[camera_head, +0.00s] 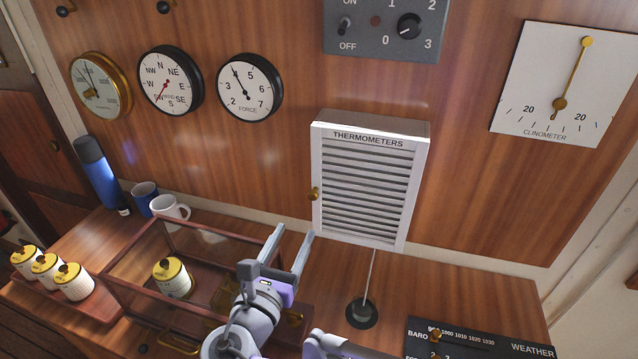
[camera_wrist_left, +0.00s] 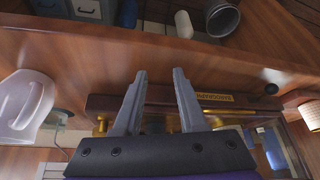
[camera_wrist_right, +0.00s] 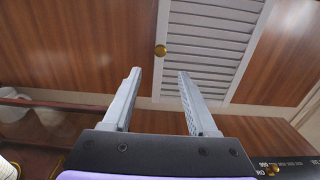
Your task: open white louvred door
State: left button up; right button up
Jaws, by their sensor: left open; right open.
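The white louvred door (camera_head: 366,185), marked THERMOMETERS, is the front of a shallow box on the wood wall and looks closed. Its small brass knob (camera_head: 313,194) is on the left edge. In the right wrist view the louvred door (camera_wrist_right: 208,45) fills the upper middle, with the knob (camera_wrist_right: 161,50) just beyond the fingertips. My right gripper (camera_head: 293,232) is open and empty, below and left of the knob, apart from it. My left gripper (camera_wrist_left: 160,75) is open and empty in its wrist view; I cannot make it out in the head view.
A glass-sided wooden case (camera_head: 150,245) stands below left of the door. A white mug (camera_head: 169,208), a blue mug (camera_head: 144,195) and a blue flask (camera_head: 97,172) stand behind it. A dark round base with a thin rod (camera_head: 362,312) is below the door.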

aim_at(312, 197)
pick_arm(q)
jog(key=shift+s+r, duration=0.1)
jog(key=shift+s, duration=0.05)
jog(key=shift+w+r+p, duration=0.2)
jog(key=shift+r+p, duration=0.4)
jog(key=shift+r, duration=0.15)
pick_arm(e)
jog(key=x, duration=1)
jog(key=shift+w, duration=0.15)
grip_shut()
dwell(0.3)
